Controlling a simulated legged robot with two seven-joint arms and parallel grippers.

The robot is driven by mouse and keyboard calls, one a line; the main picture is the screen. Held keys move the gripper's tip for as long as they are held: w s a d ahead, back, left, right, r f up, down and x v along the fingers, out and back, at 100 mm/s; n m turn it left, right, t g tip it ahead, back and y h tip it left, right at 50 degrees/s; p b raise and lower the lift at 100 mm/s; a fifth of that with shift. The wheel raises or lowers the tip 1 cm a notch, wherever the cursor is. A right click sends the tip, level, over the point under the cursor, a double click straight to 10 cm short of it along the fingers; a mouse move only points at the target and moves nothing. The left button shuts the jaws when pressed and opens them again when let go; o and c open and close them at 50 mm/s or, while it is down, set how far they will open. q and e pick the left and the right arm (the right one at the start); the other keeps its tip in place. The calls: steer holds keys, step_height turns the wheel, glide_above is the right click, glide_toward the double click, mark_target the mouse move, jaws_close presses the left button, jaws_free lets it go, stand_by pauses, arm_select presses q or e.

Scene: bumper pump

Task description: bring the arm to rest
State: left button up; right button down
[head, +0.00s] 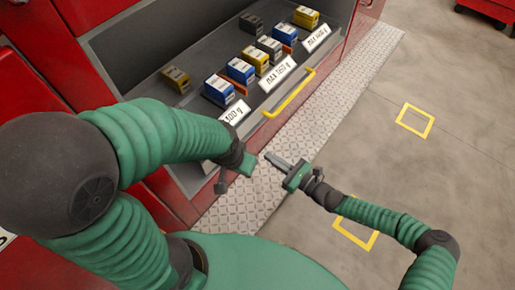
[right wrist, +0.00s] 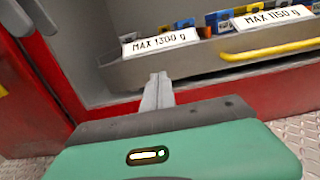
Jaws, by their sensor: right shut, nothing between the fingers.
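My right gripper (head: 272,158) comes in from the lower right of the head view. It hangs over the metal tread plate in front of the open drawer. In the right wrist view its fingers (right wrist: 158,88) are together with nothing between them, pointing toward the drawer front. My left gripper (head: 222,184) is at the end of the left arm, just left of the right one and close to it. The left arm partly hides it, and its finger opening is not clear.
An open grey drawer (head: 142,75) in the red cabinet holds several blue, yellow and dark boxes. White weight labels (head: 278,74) and a yellow handle (head: 288,94) are on its front. Yellow squares (head: 414,121) mark the open grey floor at right. A red object (head: 488,8) stands at the far right.

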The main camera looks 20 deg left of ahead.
steer(key=s+d+f+n+g+h, duration=0.2)
steer(key=s+d+n+g+h, duration=0.2)
steer(key=s+n+g, duration=0.45)
steer(key=s+d+n+h, duration=0.5)
steer(key=d+n, duration=0.1)
steer(key=d, duration=0.3)
arm_select(q)
steer(key=shift+a+r+p, duration=0.3)
steer(key=shift+a+p, duration=0.15)
steer(key=shift+a, duration=0.15)
arm_select(e)
steer(key=d+r+n+t+h, duration=0.3)
steer(key=d+r, duration=0.4)
steer(key=d, duration=0.3)
steer(key=d+r+n+t+h, duration=0.3)
steer(key=d+r+h, duration=0.2)
steer(key=d+r, duration=0.3)
steer(key=shift+w+d+r+h, duration=0.15)
steer(key=shift+d+r+h, duration=0.15)
steer(key=shift+d, duration=0.85)
arm_select(q)
steer(key=shift+a, duration=0.25)
arm_select(e)
steer(key=shift+a+r+n, duration=0.1)
steer(key=shift+a+n, duration=0.1)
steer(key=shift+n, duration=0.05)
